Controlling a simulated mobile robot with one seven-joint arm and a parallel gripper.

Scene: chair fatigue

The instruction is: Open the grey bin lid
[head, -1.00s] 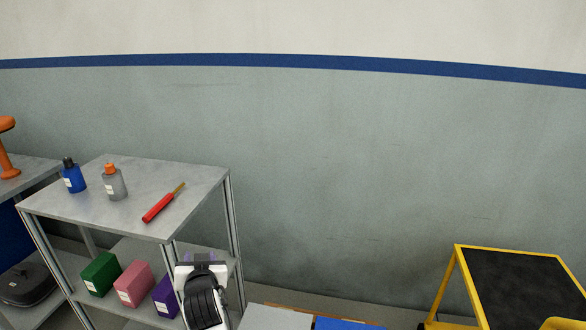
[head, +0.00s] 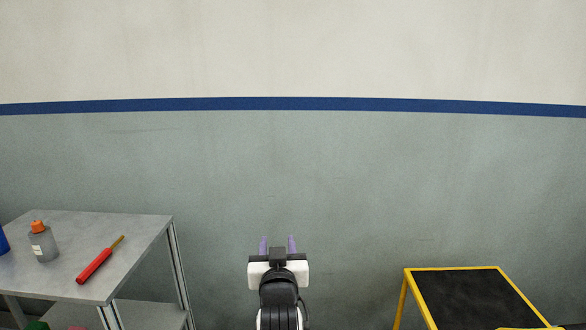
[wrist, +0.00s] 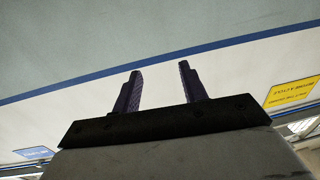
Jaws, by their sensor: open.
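My gripper (head: 278,244) is in the lower middle of the head view, with its two purple fingers pointing up and apart. It is open and empty, in front of the grey-green wall. The wrist view also shows the gripper (wrist: 160,82) with nothing between its fingers. The grey bin lid does not show in either view now; the area below my arm is outside the frame.
A metal shelf (head: 75,245) stands at the left, with a red-handled tool (head: 95,265) and a grey bottle with an orange cap (head: 42,245) on top. A yellow-framed black cart (head: 475,298) stands at the right. The wall (head: 350,200) behind is bare.

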